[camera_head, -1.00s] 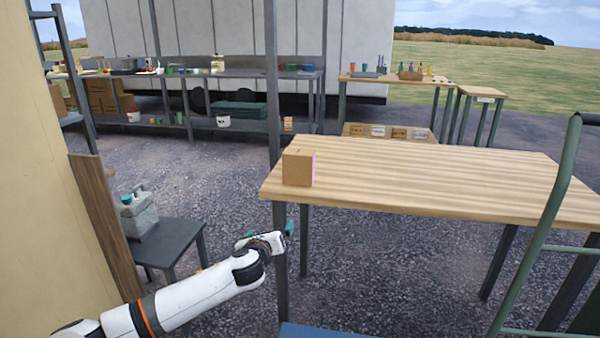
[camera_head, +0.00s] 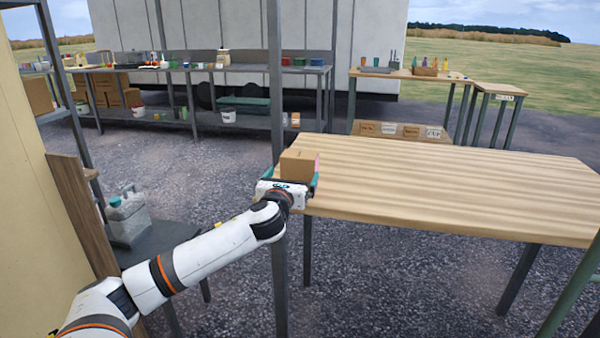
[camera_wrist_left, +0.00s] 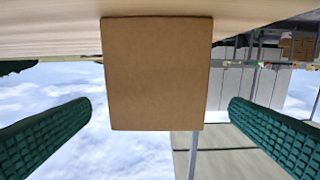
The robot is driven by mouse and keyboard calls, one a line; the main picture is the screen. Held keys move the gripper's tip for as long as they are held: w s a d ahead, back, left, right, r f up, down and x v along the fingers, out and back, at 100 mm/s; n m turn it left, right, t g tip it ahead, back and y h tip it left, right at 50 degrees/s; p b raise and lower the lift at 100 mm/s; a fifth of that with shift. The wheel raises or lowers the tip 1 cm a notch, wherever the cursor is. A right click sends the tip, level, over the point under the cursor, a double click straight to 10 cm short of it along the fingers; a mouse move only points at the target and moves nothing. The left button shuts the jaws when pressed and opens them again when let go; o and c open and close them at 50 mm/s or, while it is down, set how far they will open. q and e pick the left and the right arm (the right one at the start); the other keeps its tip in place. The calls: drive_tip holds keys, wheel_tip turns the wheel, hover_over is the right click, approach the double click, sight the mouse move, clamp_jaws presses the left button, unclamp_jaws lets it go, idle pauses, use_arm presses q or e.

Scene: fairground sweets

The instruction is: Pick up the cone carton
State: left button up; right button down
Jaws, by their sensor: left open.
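The cone carton, a small brown cardboard box (camera_head: 298,164), stands on the left end of the wooden table, with a bit of pink on its right side. My left gripper (camera_head: 290,182) is at the near side of the carton, its green fingers spread around it. In the left wrist view the carton (camera_wrist_left: 157,75) fills the upper middle, and the open green fingers (camera_wrist_left: 160,135) lie to either side with a gap to it. The wrist view looks inverted, with the table top above and the sky below. My right gripper is not in view.
The wooden table (camera_head: 440,190) is otherwise bare to the right of the carton. A dark metal post (camera_head: 276,90) rises beside the table's left end. A grey container (camera_head: 128,217) stands on a low dark stand at left. A green metal frame (camera_head: 575,285) is at lower right.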

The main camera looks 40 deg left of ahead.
sight(297, 170)
use_arm(q)
drive_tip(key=shift+x, duration=1.05)
drive_tip(key=shift+f+b+x, duration=0.1)
drive_tip(key=shift+b+x, duration=0.1)
drive_tip(key=shift+x, duration=1.15)
drive_tip(key=shift+f+b+x, duration=0.15)
drive_tip(key=shift+x, duration=1.15)
drive_tip(key=shift+d, duration=0.15)
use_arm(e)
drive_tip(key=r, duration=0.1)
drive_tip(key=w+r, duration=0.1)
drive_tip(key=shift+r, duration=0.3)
use_arm(q)
drive_tip(key=shift+c, duration=0.3)
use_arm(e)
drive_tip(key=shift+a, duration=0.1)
use_arm(q)
drive_tip(key=c, duration=1)
drive_tip(key=shift+r, duration=0.1)
